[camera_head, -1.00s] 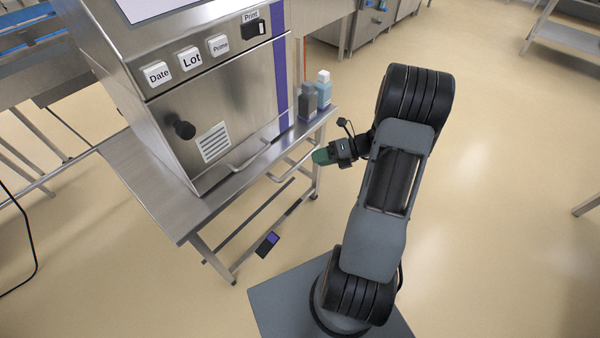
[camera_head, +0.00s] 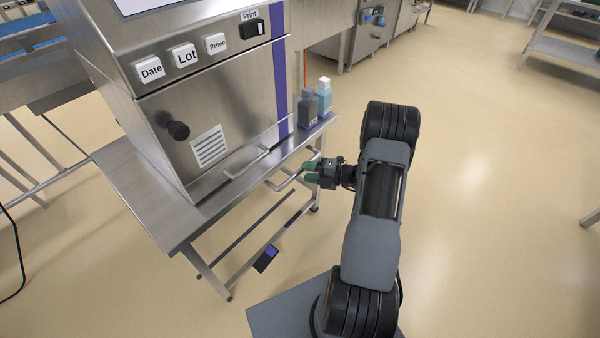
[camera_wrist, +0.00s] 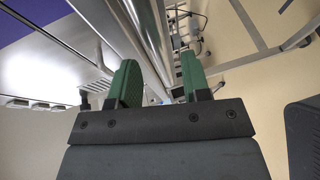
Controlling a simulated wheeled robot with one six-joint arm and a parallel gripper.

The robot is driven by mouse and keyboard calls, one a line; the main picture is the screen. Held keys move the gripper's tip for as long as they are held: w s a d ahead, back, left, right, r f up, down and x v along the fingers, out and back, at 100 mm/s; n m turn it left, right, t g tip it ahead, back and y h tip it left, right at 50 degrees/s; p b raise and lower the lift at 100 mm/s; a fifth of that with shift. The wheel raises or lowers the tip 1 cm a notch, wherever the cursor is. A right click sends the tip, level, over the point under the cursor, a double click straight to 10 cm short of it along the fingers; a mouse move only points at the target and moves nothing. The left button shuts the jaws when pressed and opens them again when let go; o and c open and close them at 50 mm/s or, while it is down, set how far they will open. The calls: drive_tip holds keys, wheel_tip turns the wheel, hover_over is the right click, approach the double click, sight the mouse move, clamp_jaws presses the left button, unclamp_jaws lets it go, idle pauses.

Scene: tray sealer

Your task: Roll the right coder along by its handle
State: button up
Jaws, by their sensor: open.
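The coder (camera_head: 205,105) is a steel cabinet with Date, Lot, Prime and Print buttons, standing on a steel wheeled-stand table (camera_head: 165,205). A bent bar handle (camera_head: 283,184) sticks out from the table's front edge, near its right end. My gripper (camera_head: 308,172) is at the right end of this handle, its green fingers pointing left toward it. In the wrist view my gripper (camera_wrist: 160,80) has its two green fingers apart, with nothing clamped. A bright metal bar (camera_wrist: 148,35) runs down toward the gap between them. I cannot tell whether the fingers straddle the handle.
Two small bottles (camera_head: 316,104) stand on the table's right end. A second bar (camera_head: 246,163) is on the coder's lower front. A small dark box (camera_head: 265,258) is by the lower frame. A conveyor (camera_head: 30,55) stands behind at left. The floor (camera_head: 480,200) at right is clear.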

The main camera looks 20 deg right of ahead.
sight(300, 171)
drive_tip(key=shift+x, duration=1.7)
clamp_jaws()
